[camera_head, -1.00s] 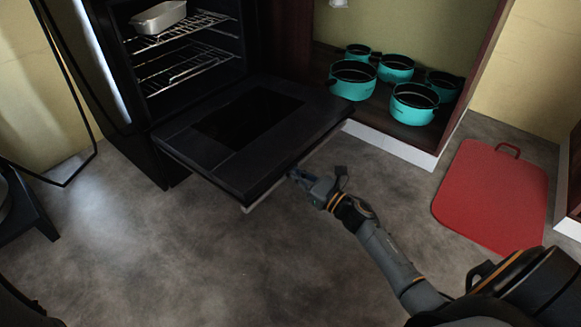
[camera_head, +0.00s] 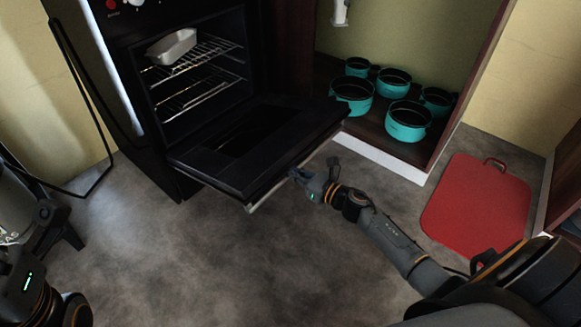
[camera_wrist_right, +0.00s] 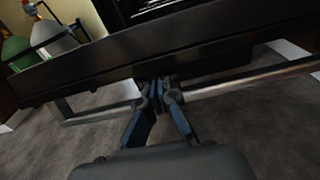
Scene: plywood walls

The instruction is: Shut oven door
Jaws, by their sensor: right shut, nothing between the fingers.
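The black oven door (camera_head: 205,163) is open, hanging out in front of the oven (camera_head: 130,75) and close to level, tilted slightly up at its front edge. Its pale bar handle (camera_head: 290,175) runs along the front edge. My right gripper (camera_head: 302,174) is shut and empty at that front edge, by the handle. In the right wrist view its fingertips (camera_wrist_right: 158,85) are up against the door's underside or edge, between stretches of the handle bar (camera_wrist_right: 235,82); exact contact is hidden. Part of my left arm shows at the lower left; its fingers are not clear.
Inside the oven are wire racks (camera_head: 200,95) and a metal pan (camera_head: 171,46). Several turquoise pots (camera_head: 408,122) stand in the open cabinet on the right. A red board (camera_head: 475,205) lies on the floor. A grey cylinder (camera_head: 12,205) stands at the left edge. Floor before the oven is clear.

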